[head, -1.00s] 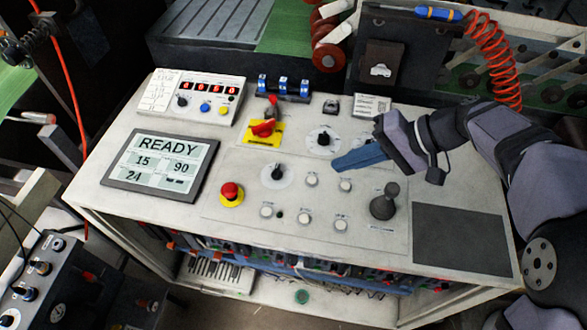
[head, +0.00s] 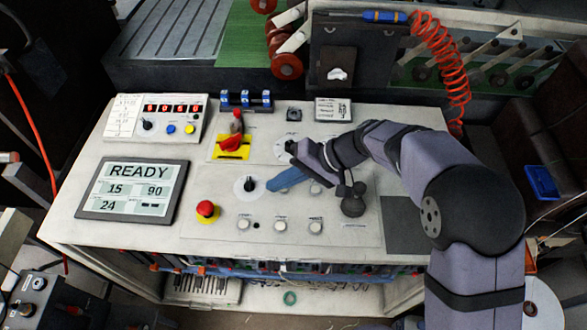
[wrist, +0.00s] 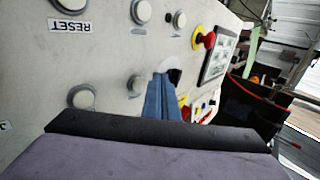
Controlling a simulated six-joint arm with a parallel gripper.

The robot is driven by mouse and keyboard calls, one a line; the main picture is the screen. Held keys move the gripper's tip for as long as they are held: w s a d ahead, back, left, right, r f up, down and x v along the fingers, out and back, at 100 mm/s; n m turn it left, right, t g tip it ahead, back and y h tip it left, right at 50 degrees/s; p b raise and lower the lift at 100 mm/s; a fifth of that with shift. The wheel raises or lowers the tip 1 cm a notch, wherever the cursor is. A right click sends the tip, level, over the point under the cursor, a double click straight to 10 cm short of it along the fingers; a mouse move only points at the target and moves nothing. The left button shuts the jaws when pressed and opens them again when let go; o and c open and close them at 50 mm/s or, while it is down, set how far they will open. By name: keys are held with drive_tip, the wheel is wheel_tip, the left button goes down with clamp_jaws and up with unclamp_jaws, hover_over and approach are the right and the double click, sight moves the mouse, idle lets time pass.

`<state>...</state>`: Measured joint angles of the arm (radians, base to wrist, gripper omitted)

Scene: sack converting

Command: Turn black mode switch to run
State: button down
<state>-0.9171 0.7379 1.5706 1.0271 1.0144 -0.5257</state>
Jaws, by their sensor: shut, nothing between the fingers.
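A black rotary switch (head: 249,184) on a pale round plate sits on the sloping white panel (head: 215,240), right of the READY screen. I cannot read its position labels. My gripper (head: 274,187) has blue fingers, shut and empty, with the tips just right of this switch. In the wrist view the fingers (wrist: 162,98) point towards the dark switch (wrist: 174,76), which they partly cover. I cannot tell whether they touch it. A second dial (head: 289,144) with a round scale lies farther back, partly hidden by my gripper.
Nearby are a red mushroom button (head: 206,210), a red handle on a yellow plate (head: 232,144), several white push buttons (head: 280,226) and a black joystick (head: 353,203). The READY screen (head: 134,190) lies left. A coiled red hose (head: 450,65) hangs at the back right.

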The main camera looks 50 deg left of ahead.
sight(250, 188)
drive_tip(key=shift+s+a+p, duration=0.85)
drive_tip(key=shift+s+a, duration=0.5)
